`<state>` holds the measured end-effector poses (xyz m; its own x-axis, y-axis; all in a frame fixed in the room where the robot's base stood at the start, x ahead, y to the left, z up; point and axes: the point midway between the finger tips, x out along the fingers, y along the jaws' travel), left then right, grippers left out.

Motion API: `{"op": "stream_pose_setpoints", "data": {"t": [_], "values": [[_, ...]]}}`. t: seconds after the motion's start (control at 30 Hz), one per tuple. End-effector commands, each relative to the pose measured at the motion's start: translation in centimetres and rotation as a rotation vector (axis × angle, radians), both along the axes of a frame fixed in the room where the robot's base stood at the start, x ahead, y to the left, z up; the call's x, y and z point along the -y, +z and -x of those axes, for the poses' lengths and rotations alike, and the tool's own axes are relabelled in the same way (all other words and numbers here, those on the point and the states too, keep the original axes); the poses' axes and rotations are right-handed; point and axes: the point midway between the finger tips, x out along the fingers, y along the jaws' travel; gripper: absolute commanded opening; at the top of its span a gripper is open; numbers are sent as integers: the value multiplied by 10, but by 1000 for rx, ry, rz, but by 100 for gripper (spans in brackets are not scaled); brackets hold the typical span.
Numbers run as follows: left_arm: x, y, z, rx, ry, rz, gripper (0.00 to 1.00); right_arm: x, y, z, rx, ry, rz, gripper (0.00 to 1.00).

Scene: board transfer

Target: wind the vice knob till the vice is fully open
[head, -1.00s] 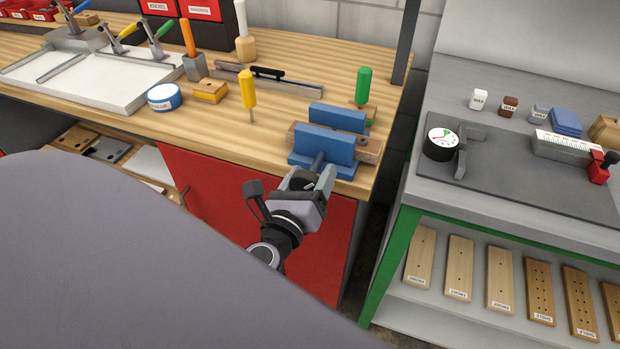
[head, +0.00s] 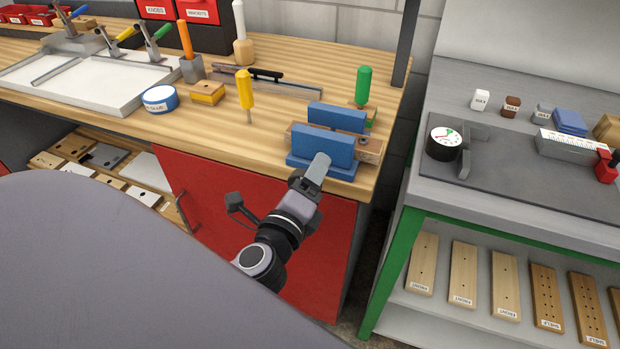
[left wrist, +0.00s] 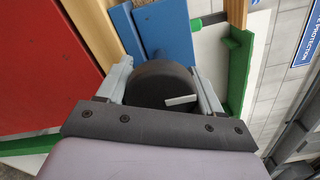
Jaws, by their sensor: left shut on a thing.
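The blue vice (head: 322,147) is mounted at the right front edge of the wooden bench. Its front and rear jaws stand apart, and a wooden piece (head: 370,150) shows between them. My left gripper (head: 318,170) is at the front of the vice, its fingers seen edge-on in the head view. In the left wrist view the dark round knob (left wrist: 160,82), with a pale mark on its face, sits between the two fingers, which are shut on it. The knob is hidden behind the fingers in the head view. My right gripper is not in view.
A yellow-handled tool (head: 245,90) and a green-handled tool (head: 363,87) stand on the bench near the vice. A red cabinet door (head: 215,195) lies below.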

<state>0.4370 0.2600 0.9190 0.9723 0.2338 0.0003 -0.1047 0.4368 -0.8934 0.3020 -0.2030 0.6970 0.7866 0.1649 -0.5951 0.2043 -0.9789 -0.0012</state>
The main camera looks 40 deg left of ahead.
Motion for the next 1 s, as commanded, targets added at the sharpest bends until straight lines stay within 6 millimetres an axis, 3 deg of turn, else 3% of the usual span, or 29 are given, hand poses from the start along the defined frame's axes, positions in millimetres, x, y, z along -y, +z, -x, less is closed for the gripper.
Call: {"op": "stream_pose_setpoints", "data": {"t": [0.53, 0.57, 0.6, 0.63, 1.0], "values": [[0, 0, 0, 5, 0, 29, 35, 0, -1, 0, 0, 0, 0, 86], [0, 0, 0, 5, 0, 29, 69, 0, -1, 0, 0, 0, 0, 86], [0, 0, 0, 5, 0, 28, 82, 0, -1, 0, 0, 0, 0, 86], [0, 0, 0, 5, 0, 28, 88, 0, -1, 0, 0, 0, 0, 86], [1, -1, 4, 5, -1, 27, 88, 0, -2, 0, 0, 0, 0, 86]]}}
